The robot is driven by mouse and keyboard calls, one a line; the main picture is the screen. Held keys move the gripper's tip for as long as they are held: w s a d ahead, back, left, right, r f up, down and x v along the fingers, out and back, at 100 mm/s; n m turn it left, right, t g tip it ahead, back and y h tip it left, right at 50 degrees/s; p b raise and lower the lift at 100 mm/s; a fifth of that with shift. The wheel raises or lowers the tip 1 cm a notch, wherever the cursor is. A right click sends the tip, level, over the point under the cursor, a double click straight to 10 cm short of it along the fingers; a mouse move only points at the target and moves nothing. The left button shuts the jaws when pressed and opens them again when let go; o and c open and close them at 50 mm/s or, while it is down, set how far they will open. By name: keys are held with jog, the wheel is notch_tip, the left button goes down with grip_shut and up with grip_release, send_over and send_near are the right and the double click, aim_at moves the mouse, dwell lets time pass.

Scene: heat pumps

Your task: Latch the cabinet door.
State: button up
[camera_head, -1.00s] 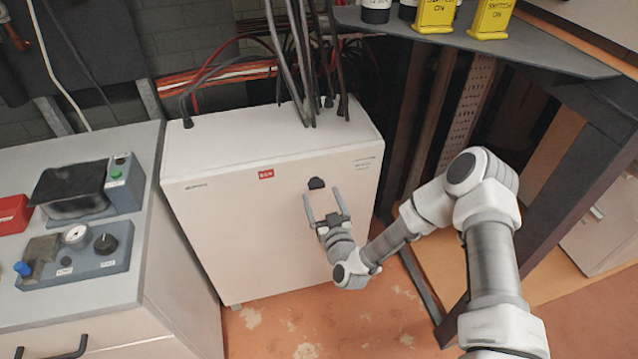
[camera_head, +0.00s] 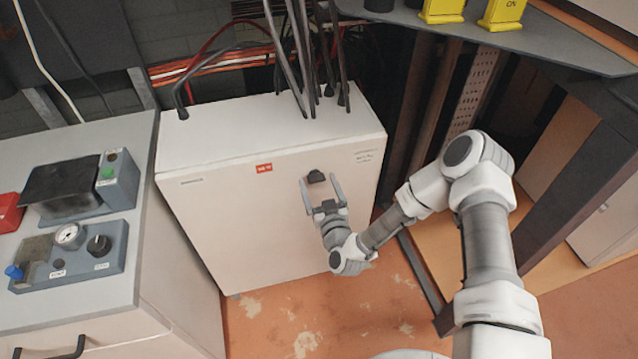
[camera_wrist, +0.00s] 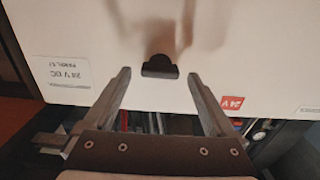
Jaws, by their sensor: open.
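The cabinet (camera_head: 240,215) is a pale, box-shaped cabinet with a red label on its front door. A black latch knob (camera_head: 316,177) sits on the upper part of the door, right of the red label. In the wrist view the knob (camera_wrist: 160,67) shows beyond and between the fingers, with its rounded side upward. My gripper (camera_head: 320,182) is open, with one finger on each side of the knob in the head view. Whether the fingers touch the door cannot be told. The door looks flush with the cabinet body.
A grey-topped bench (camera_head: 130,190) with control boxes stands close on the left. Cables (camera_head: 300,60) rise from the cabinet's top. A dark shelf (camera_head: 500,42) with yellow blocks and posts stands on the right. The floor before the cabinet is clear.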

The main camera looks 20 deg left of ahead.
jog(key=c, duration=1.4)
jog(key=shift+m+b, duration=0.3)
jog(key=shift+m, duration=0.1)
jog(key=m+b, duration=0.2)
jog(key=shift+w+d+f+m, duration=0.1)
jog(key=shift+f+m, duration=0.05)
jog(key=shift+m, duration=0.25)
jog(key=m+b, duration=0.3)
jog(key=m, duration=0.2)
jog(key=shift+w+d, duration=0.1)
jog(key=m+b, duration=0.3)
jog(key=m, duration=0.2)
jog(key=shift+f+m, duration=0.1)
jog(key=shift+m, duration=0.3)
jog(key=shift+m+b, duration=0.7)
jog(key=shift+m, duration=1.1)
